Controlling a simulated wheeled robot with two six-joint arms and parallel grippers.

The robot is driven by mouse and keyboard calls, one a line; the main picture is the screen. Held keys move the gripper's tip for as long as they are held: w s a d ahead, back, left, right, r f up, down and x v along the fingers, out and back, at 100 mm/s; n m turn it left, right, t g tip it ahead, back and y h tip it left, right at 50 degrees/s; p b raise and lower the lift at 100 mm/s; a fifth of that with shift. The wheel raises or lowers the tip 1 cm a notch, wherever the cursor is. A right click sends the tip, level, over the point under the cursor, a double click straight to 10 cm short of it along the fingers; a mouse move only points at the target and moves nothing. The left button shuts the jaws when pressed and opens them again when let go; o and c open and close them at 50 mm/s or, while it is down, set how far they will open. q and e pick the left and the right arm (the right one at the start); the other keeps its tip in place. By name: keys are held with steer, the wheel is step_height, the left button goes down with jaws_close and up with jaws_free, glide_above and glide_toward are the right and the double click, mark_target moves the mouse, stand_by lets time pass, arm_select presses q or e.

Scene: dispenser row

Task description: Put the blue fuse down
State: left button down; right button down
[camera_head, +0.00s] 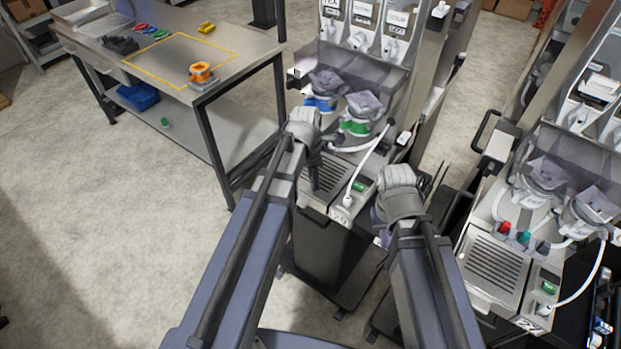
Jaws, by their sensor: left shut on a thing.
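My left gripper (315,178) points down over the near dispenser's slotted tray (328,183). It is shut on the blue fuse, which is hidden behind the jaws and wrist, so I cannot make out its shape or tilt. My right arm ends in a grey wrist (399,190) just right of that dispenser's front. The jaws of my right gripper are hidden below the wrist.
A steel workbench (180,52) with a yellow outlined area and an orange part (201,71) stands at upper left. A blue bin (138,97) is on its lower shelf. A second dispenser (497,264) stands at right. Floor at left is clear.

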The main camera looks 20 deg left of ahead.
arm_select(q)
steer(key=shift+d, duration=0.15)
steer(key=shift+f, duration=0.15)
steer(key=c, duration=0.8)
jaws_free()
steer(key=shift+a, duration=0.2)
steer(key=shift+o, duration=1.4)
steer(key=shift+d, duration=0.1)
